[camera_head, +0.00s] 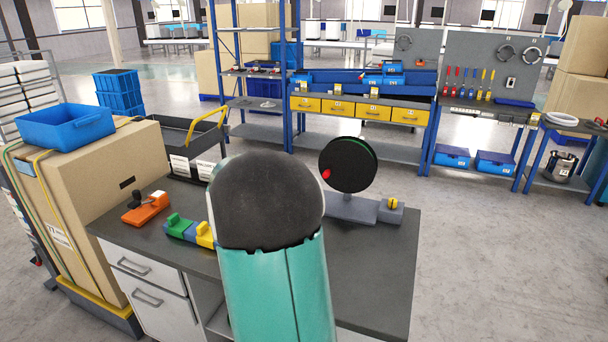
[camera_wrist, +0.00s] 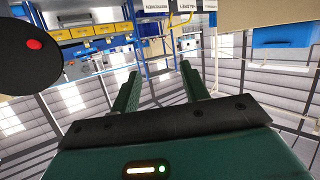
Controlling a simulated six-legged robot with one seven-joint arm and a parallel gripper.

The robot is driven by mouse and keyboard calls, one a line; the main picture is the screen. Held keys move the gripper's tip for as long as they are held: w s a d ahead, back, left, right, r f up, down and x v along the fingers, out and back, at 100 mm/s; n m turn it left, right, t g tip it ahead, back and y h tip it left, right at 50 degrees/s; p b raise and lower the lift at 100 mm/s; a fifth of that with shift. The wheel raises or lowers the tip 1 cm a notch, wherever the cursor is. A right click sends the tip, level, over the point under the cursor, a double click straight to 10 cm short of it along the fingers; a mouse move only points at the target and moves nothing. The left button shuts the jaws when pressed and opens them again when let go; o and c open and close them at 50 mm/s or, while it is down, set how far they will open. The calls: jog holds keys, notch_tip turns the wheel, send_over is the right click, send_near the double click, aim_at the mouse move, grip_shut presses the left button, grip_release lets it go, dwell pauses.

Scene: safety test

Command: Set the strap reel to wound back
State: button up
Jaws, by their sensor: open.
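The strap reel (camera_head: 350,164) is a black disc with a thin green rim, standing upright on a grey base (camera_head: 352,209) at the right part of the bench. A red knob (camera_head: 326,174) sits at the left of its face. A small yellow part (camera_head: 393,203) is on the base's right end. In the wrist view the reel's dark disc (camera_wrist: 22,65) and red knob (camera_wrist: 34,44) show at the upper left edge. My gripper (camera_wrist: 160,70) is open and empty, with the reel to the left of its fingers and apart from them. My arm hides the gripper in the head view.
The dark bench (camera_head: 375,270) also holds an orange tool (camera_head: 146,207) and green, blue and yellow blocks (camera_head: 188,229) left of my arm. A black crate (camera_head: 190,140) and a large cardboard box (camera_head: 95,190) stand at left. A blue shelf unit with yellow drawers (camera_head: 372,112) is behind.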

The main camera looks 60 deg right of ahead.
aim_at(346, 168)
jog(key=s+d+f+m+g+h, duration=0.3)
jog(key=s+d+f+g+h, duration=0.15)
jog(key=s+d, duration=0.5)
jog(key=s+d+f+m+g+h, duration=0.25)
jog(key=s+d+f, duration=0.35)
jog(key=d, duration=0.7)
jog(key=shift+n, duration=0.25)
jog(key=w+d, duration=0.1)
jog(key=d, duration=0.7)
jog(key=w+d, duration=0.1)
jog(key=d, duration=0.4)
jog(key=shift+w, duration=0.35)
jog(key=shift+c, duration=0.5)
grip_shut()
